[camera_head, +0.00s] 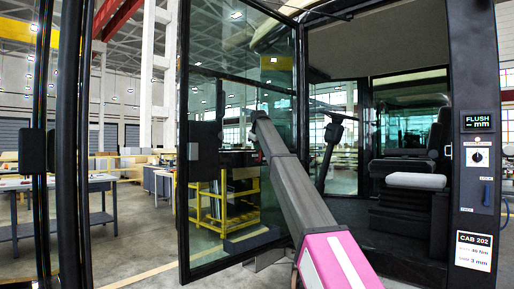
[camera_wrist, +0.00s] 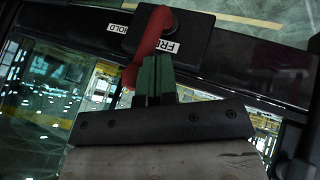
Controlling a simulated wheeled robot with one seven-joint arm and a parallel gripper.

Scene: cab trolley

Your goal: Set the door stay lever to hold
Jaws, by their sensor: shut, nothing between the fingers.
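The door stay lever (camera_wrist: 150,42) is a red handle on a black housing (camera_wrist: 190,35) in the wrist view. It runs from its pivot at the top down to the left, between a HOLD label (camera_wrist: 122,29) on its left and a partly covered FREE label (camera_wrist: 168,46) on its right. My gripper (camera_wrist: 158,62) is shut and empty, with green fingertips close beside the lever's lower right side. I cannot tell whether they touch it. In the head view, my arm reaches to the glass cab door (camera_head: 240,80), and the fingers are hidden.
The door stands open, with a black frame around glass. The cab seat (camera_head: 415,181) is inside on the right. A post (camera_head: 473,130) carries a FLUSH display, a knob panel and a CAB 202 sign. A yellow trolley (camera_head: 225,205) shows through the glass. A workbench (camera_head: 60,215) stands at left.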

